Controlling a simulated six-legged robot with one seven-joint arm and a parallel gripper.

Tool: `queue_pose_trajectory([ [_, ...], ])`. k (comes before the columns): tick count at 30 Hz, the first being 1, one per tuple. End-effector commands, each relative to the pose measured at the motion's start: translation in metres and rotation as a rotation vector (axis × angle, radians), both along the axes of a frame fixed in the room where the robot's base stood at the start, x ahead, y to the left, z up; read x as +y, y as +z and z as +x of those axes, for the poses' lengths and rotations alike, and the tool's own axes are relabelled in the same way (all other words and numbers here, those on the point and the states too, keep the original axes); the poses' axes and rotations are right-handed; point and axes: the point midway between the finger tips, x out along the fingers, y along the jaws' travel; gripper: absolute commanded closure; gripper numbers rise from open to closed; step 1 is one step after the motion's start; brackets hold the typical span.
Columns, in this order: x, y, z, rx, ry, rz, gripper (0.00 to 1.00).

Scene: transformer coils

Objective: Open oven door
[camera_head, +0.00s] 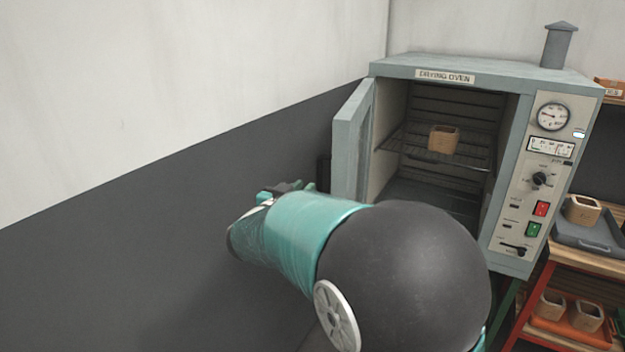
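The drying oven (421,62) is a grey-green cabinet at the right of the view. Its door (351,143) is hinged on the left side and stands wide open, swung out toward me. A tan coil (443,139) sits on the wire rack (467,156) inside the oven. My arm crosses the lower middle of the view and hides the lower part of the door and oven. A small part of my gripper (284,190) shows at the arm's far left end, left of the door and apart from it. Its fingers are mostly hidden.
The oven's control panel (545,170) has a gauge, a dial and red and green switches. A grey tray (590,238) with a coil (581,210) stands on a wooden shelf at the right. An orange tray (566,332) with more coils is below. The left wall side is clear.

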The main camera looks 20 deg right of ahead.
Motion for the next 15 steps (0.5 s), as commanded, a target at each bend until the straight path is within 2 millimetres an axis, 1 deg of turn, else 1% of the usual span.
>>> queue_pose_trajectory([
  [1,0.008,0.001,-0.006,-0.001,0.003,0.001,0.80],
  [6,0.024,0.001,-0.019,-0.001,0.000,0.001,0.80],
  [9,0.027,0.000,-0.022,0.000,-0.001,0.000,0.80],
  [15,0.027,0.000,-0.023,0.000,-0.001,0.000,0.80],
])
